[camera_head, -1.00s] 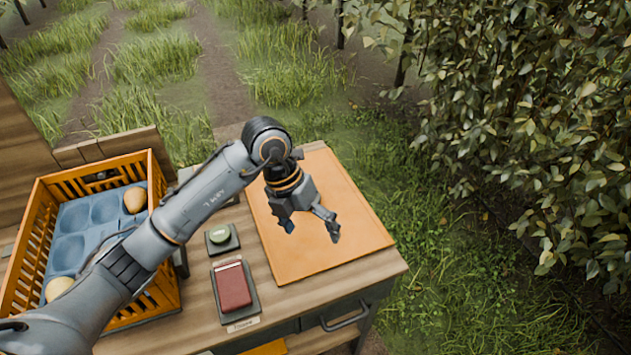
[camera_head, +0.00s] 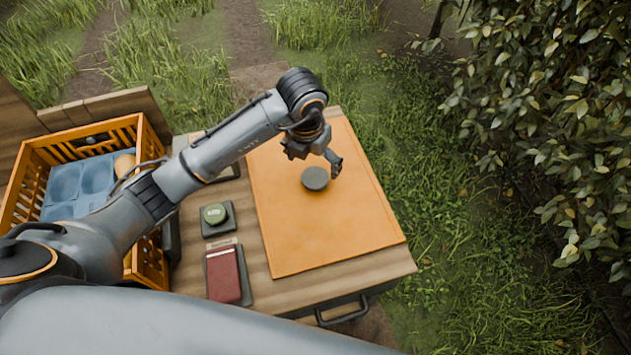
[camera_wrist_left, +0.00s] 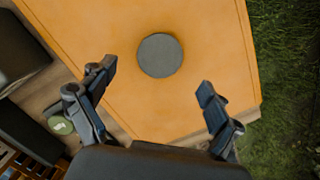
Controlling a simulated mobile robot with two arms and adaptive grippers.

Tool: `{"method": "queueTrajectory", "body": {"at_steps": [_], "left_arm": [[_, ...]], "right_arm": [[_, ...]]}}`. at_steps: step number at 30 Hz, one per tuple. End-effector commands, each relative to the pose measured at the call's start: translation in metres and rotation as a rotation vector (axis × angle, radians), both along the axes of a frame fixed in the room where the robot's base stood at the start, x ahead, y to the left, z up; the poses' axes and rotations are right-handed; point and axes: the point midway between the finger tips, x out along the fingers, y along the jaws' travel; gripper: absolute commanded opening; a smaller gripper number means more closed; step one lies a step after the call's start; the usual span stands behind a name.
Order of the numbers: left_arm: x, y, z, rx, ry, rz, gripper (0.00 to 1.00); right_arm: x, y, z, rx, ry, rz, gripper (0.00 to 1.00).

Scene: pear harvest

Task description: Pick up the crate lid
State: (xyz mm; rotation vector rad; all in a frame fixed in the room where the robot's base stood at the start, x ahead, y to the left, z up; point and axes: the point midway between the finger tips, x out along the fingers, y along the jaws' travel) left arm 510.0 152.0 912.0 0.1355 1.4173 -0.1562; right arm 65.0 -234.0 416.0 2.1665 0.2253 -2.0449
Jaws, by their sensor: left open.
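The crate lid (camera_head: 325,235) is a flat orange panel lying on the wooden table. A round dark grey knob (camera_head: 315,178) sits on its upper middle. In the left wrist view the lid (camera_wrist_left: 205,105) fills the middle, and the knob (camera_wrist_left: 160,55) lies beyond the fingertips, roughly centred between them. My left gripper (camera_head: 318,160) is over the lid, just behind the knob in the head view, with one finger partly hidden. In the wrist view my left gripper (camera_wrist_left: 155,80) has its fingers spread wide with nothing between them. My right gripper is not in view.
The orange slatted crate (camera_head: 140,135) with a blue moulded tray (camera_head: 62,190) and a pear (camera_head: 124,164) stands at the left. A green round item (camera_head: 215,214) and a red block (camera_head: 224,275) sit on dark holders beside the lid. Grass and a leafy hedge lie right.

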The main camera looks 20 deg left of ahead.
Motion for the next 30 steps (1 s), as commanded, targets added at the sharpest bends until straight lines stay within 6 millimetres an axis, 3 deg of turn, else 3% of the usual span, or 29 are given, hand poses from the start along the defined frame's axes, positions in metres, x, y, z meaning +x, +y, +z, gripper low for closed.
{"method": "queueTrajectory", "body": {"at_steps": [4, 8, 14, 21, 23, 30], "left_arm": [[0.0, -0.001, -0.009, -0.001, 0.004, -0.001, 0.9], [0.003, -0.001, -0.027, -0.001, 0.006, 0.001, 0.9], [0.007, -0.001, -0.052, -0.001, 0.002, 0.0, 0.9], [0.008, -0.001, -0.055, -0.001, 0.0, -0.001, 0.9], [0.008, -0.001, -0.055, -0.001, 0.0, -0.001, 0.82], [0.008, -0.001, -0.055, -0.001, 0.0, -0.001, 0.33]], "right_arm": [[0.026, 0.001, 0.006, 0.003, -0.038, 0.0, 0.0], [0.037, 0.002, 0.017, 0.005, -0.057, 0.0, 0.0], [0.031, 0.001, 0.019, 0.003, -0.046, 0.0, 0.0], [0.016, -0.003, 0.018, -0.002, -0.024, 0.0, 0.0], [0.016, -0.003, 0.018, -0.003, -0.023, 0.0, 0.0], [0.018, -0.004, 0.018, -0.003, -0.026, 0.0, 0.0]]}}
